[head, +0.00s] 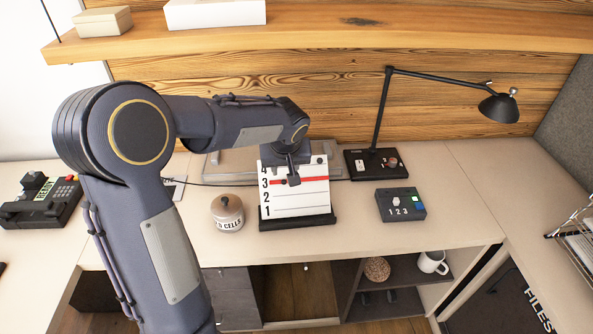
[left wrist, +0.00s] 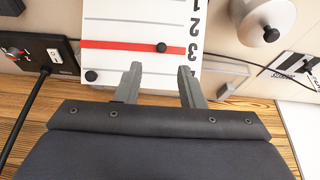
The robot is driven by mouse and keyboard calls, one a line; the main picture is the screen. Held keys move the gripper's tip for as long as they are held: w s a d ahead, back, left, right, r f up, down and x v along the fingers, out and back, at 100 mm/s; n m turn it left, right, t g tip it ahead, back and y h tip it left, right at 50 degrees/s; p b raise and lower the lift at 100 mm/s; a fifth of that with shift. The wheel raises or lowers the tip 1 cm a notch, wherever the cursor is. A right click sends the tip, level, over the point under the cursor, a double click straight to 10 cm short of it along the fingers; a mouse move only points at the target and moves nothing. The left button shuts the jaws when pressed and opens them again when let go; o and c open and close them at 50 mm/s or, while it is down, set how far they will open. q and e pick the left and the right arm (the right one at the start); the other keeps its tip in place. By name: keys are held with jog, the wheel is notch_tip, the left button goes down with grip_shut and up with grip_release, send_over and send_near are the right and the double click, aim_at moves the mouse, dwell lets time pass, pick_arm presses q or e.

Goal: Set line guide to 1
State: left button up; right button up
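A white board (head: 312,199) with the numbers 1 to 4 up its left side stands on a black base (head: 297,223) on the desk. A red line guide (head: 317,180) crosses it level with the 3. In the left wrist view the board is upside down, and the red guide (left wrist: 115,44) carries a small dark knob (left wrist: 161,48). My left gripper (head: 293,178) is in front of the upper part of the board and hides part of it. In the left wrist view its two fingers (left wrist: 159,84) are apart with nothing between them, short of the knob. My right gripper is not in view.
A round lidded canister (head: 228,212) stands left of the board. A black box (head: 401,205) with 1 2 3 is to the right. A desk lamp (head: 379,110) rises behind it, and a wooden shelf (head: 350,32) runs above. The desk in front of the box is clear.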

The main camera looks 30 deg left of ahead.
aim_at(284, 181)
pick_arm(q)
jog(key=x, duration=0.6)
jog(key=shift+a+f, duration=0.1)
jog(key=shift+f, duration=0.15)
grip_shut()
